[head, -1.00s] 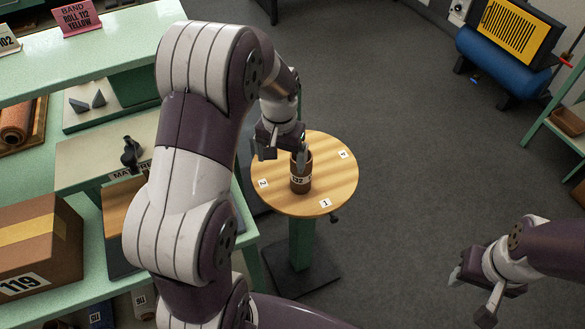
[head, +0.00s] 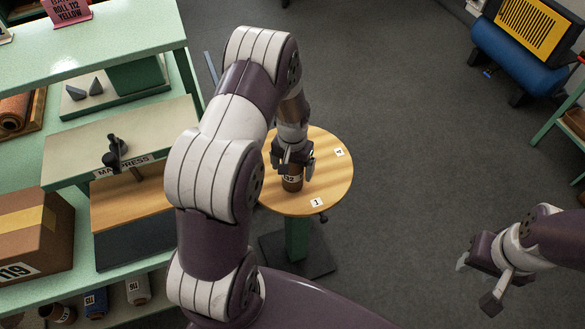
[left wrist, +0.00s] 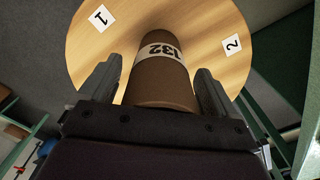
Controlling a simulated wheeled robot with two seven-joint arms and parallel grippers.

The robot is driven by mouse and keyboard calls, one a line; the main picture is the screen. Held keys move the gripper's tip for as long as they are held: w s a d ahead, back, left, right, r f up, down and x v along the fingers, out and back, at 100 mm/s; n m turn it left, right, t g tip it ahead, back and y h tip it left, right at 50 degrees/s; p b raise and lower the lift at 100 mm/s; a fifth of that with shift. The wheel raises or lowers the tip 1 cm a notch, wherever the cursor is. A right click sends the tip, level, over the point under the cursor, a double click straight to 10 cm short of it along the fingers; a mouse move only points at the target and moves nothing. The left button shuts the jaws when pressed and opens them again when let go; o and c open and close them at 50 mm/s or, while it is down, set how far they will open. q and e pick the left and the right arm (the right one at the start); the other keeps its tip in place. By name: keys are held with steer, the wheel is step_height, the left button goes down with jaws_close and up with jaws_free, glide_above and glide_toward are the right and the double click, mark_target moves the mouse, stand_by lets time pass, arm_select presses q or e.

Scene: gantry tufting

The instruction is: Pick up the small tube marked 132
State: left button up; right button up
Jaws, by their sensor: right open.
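The small brown tube marked 132 (head: 292,183) stands upright on the round wooden table top (head: 330,185). In the left wrist view the tube (left wrist: 165,78) fills the middle, its white label upside down. My left gripper (head: 292,168) is over the tube from above, one finger on each side. In the left wrist view the left gripper (left wrist: 157,85) is open around the tube, with a gap showing at the left finger; contact at the right finger is unclear. My right gripper (head: 476,283) is open and empty, over the floor at the right.
The round table carries number cards, including 1 (head: 317,202) and 4 (head: 339,152). A green bench (head: 60,165) at the left holds a press (head: 125,155) and a box marked 119 (head: 35,235). A blue machine (head: 515,50) stands far right. Grey floor (head: 410,130) lies open between.

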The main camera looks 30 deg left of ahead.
arm_select(q)
steer(key=c, duration=1)
